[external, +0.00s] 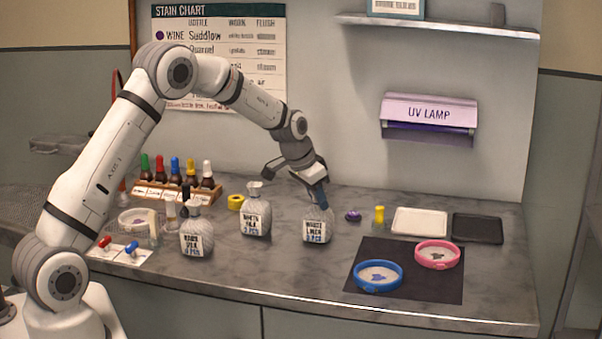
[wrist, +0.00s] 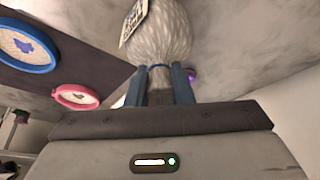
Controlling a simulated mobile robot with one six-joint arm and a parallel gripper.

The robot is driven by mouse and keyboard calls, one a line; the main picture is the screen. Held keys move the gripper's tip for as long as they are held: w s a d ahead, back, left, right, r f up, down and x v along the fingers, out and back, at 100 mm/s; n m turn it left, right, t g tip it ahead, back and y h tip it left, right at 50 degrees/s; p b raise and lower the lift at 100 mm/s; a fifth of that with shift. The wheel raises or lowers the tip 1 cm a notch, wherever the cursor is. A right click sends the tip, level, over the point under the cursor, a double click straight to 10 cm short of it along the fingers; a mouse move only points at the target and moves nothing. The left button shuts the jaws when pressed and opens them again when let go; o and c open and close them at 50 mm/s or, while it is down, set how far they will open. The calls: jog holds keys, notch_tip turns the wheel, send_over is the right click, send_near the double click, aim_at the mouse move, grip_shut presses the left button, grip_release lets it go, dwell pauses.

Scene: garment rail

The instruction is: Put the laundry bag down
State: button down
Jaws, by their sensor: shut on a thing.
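Three grey laundry bags with white labels stand along the counter in the external view. My gripper (external: 317,190) is shut on the neck of the rightmost laundry bag (external: 318,226), whose label seems to read white linen. The bag is upright, at or just above the counter; I cannot tell whether it touches. In the wrist view the bag (wrist: 160,35) shows beyond my gripper's fingers (wrist: 165,85), which close on its tied neck. The left bag (external: 196,232) and the middle bag (external: 256,212) stand apart from it.
A dark mat (external: 420,286) with a blue hoop (external: 378,276) and a pink hoop (external: 438,255) lies to the right. A purple item (external: 352,215), a yellow bottle (external: 379,214), a white tray (external: 419,222) and a black tray (external: 477,228) are behind. Bare counter (external: 290,272) lies in front.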

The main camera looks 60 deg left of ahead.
jog(key=shift+f, duration=0.2)
jog(key=c, duration=1.3)
grip_release()
jog(key=shift+r, duration=0.15)
jog(key=shift+r, duration=0.3)
jog(key=b+v, duration=0.2)
jog(key=v, duration=0.9)
jog(key=s+d+r, duration=0.4)
jog(key=s+d, duration=0.4)
jog(key=shift+g, duration=0.8)
jog(key=s+d, duration=0.4)
jog(key=s, duration=0.5)
jog(key=s+d+f, duration=0.1)
jog(key=s+d, duration=0.3)
jog(key=s, duration=0.6)
jog(key=s+d+f, duration=0.1)
jog(key=s+d, duration=0.3)
jog(key=s, duration=0.5)
jog(key=shift+s+d+f, duration=0.1)
jog(key=shift+s+d, duration=0.1)
jog(key=shift+s, duration=0.1)
